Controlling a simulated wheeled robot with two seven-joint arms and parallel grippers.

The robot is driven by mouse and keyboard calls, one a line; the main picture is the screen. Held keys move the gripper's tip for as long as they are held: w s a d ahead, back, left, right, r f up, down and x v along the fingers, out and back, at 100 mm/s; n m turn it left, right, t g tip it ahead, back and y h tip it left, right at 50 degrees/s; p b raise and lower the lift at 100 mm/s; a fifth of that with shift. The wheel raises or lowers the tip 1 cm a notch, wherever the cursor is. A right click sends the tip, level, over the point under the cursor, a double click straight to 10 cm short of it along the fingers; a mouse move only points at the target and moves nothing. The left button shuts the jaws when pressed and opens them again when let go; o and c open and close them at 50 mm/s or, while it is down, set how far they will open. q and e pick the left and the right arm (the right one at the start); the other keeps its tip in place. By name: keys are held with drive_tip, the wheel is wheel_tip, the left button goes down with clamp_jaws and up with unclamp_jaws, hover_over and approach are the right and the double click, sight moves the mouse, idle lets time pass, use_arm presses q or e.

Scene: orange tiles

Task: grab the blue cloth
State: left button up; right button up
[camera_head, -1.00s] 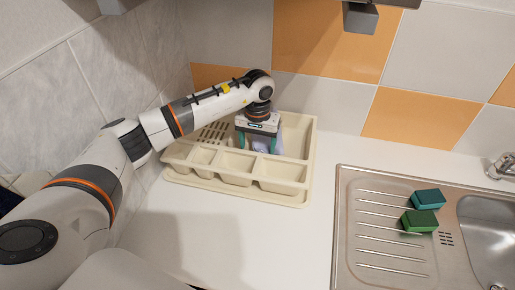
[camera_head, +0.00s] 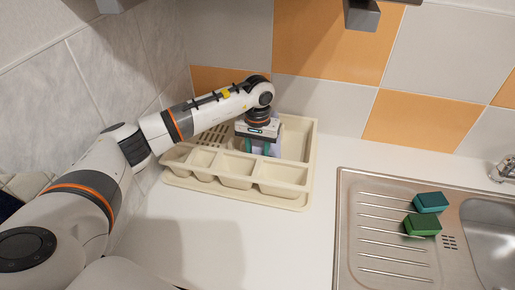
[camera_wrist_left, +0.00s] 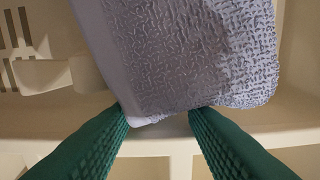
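The blue cloth (camera_wrist_left: 190,50) is pale grey-blue and textured, and fills the upper middle of the left wrist view. In the head view a small part of the cloth (camera_head: 276,146) shows beside my left gripper (camera_head: 259,148), inside the beige tray (camera_head: 285,191). My left gripper points down into the back part of the tray. In the wrist view its green fingers (camera_wrist_left: 163,112) are apart, with the cloth's lower edge between and beyond the tips. I cannot tell whether both fingers touch the cloth. My right gripper is not in view.
The tray's front holds several small compartments, and a slotted part lies at its left. A steel sink (camera_head: 350,250) stands at the right with a teal sponge (camera_head: 430,202) and a green sponge (camera_head: 421,224). Tiled walls close the back and left. The counter (camera_head: 280,245) in front is clear.

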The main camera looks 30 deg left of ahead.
use_arm(q)
clamp_jaws()
wheel_tip(320, 180, up, 12)
drive_tip(key=p, duration=0.5)
wheel_tip(320, 180, up, 9)
drive_tip(key=p, duration=0.4)
drive_tip(key=shift+r, duration=0.15)
